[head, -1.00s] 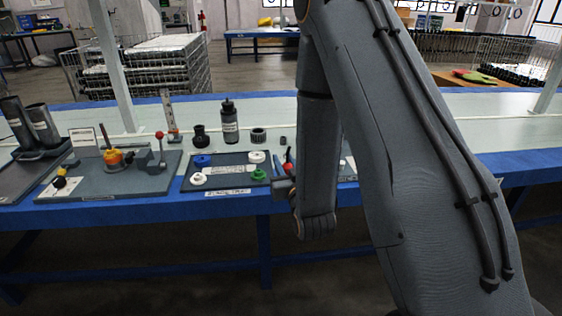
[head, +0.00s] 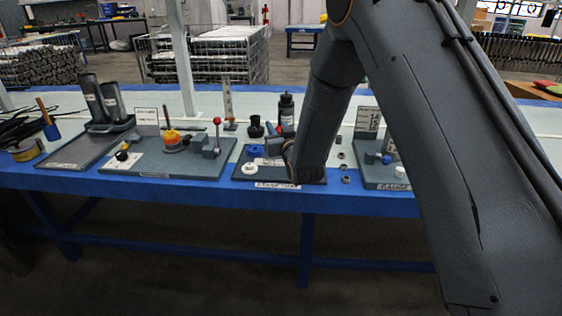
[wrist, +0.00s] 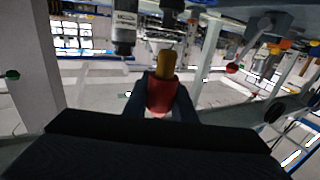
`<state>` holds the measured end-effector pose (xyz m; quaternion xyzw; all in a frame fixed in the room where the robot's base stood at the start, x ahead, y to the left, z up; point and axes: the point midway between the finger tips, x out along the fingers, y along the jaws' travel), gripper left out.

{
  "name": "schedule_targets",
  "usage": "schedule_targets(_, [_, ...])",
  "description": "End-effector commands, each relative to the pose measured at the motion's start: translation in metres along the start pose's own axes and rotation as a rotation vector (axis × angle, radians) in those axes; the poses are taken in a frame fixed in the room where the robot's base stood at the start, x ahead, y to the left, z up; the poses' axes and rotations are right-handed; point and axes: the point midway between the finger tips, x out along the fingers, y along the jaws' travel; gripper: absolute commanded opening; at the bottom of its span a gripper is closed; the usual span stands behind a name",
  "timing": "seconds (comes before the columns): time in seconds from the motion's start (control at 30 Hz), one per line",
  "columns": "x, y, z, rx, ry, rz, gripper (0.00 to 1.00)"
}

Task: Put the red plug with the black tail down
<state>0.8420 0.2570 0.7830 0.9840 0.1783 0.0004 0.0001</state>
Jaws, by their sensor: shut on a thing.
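My gripper (wrist: 161,88) is shut on a red plug (wrist: 160,97), which sits between the two dark fingers in the wrist view. A yellow-orange piece (wrist: 165,64) shows directly beyond the plug; I cannot tell whether it belongs to it. No black tail can be made out. In the head view my gripper (head: 272,144) is over the right part of the dark stage tray (head: 238,173), partly hidden by my arm, and the plug cannot be made out there.
A black bottle (head: 286,114) stands behind. A red-knobbed lever (head: 217,135) and orange fixture (head: 173,141) are left. The gauge tray (head: 377,180) is right, with small dark nuts between.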

Motion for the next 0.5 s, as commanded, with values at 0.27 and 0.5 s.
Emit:
schedule_targets(0.27, [0.0, -0.001, 0.049, 0.0, -0.003, -0.001, 0.0])
schedule_targets(0.5, [0.0, 0.0, 0.066, 0.0, -0.001, -0.001, 0.0])
